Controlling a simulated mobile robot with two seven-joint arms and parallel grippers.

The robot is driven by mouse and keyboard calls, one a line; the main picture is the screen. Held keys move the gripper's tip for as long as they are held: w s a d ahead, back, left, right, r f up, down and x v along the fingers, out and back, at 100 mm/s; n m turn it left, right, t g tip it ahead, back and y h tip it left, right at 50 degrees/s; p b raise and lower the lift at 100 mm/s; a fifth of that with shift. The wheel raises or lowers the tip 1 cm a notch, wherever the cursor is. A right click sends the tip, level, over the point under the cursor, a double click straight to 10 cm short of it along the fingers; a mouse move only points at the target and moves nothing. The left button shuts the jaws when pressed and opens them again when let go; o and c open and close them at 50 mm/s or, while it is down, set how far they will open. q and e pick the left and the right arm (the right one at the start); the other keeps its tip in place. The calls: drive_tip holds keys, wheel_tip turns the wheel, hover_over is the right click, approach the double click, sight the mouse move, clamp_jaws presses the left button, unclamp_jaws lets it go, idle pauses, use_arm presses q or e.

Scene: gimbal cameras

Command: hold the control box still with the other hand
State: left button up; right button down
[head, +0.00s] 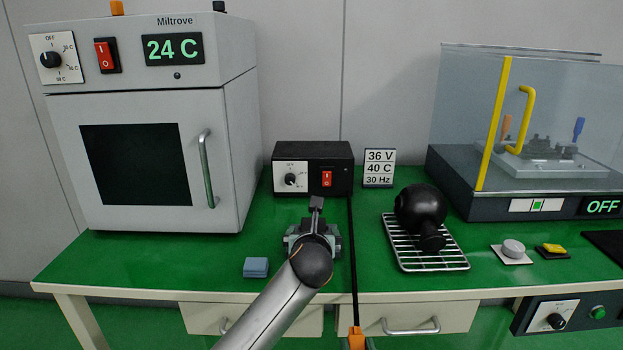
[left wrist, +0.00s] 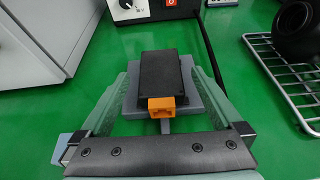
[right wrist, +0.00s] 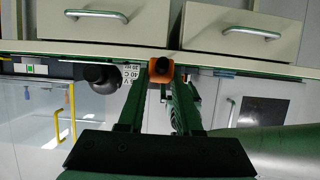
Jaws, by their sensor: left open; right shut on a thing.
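The control box looks to be the small black box with an orange socket (left wrist: 168,72) on a grey base on the green table. My left gripper (left wrist: 163,88) is open, with one finger on each side of it; I see no clear contact. In the head view my left wrist hides most of this box. My right gripper (right wrist: 162,84) is shut on an orange plug (right wrist: 160,68) in front of the table's front edge. The plug also shows at the bottom of the head view (head: 356,341), with a black cable (head: 352,260) running back towards the larger black unit.
The larger black unit (head: 340,156) has a knob and red switch. An oven (head: 225,150) stands left, a wire rack (head: 400,257) with a black ball (head: 418,207) right, and a clear-covered machine (head: 480,207) beyond. A blue block (head: 256,267) lies near the front edge.

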use_arm(q)
drive_tip(key=v, duration=0.9)
drive_tip(key=shift+s+r, duration=0.1)
drive_tip(key=shift+s, duration=0.15)
drive_tip(key=shift+r, duration=0.1)
use_arm(e)
drive_tip(key=shift+r, duration=0.1)
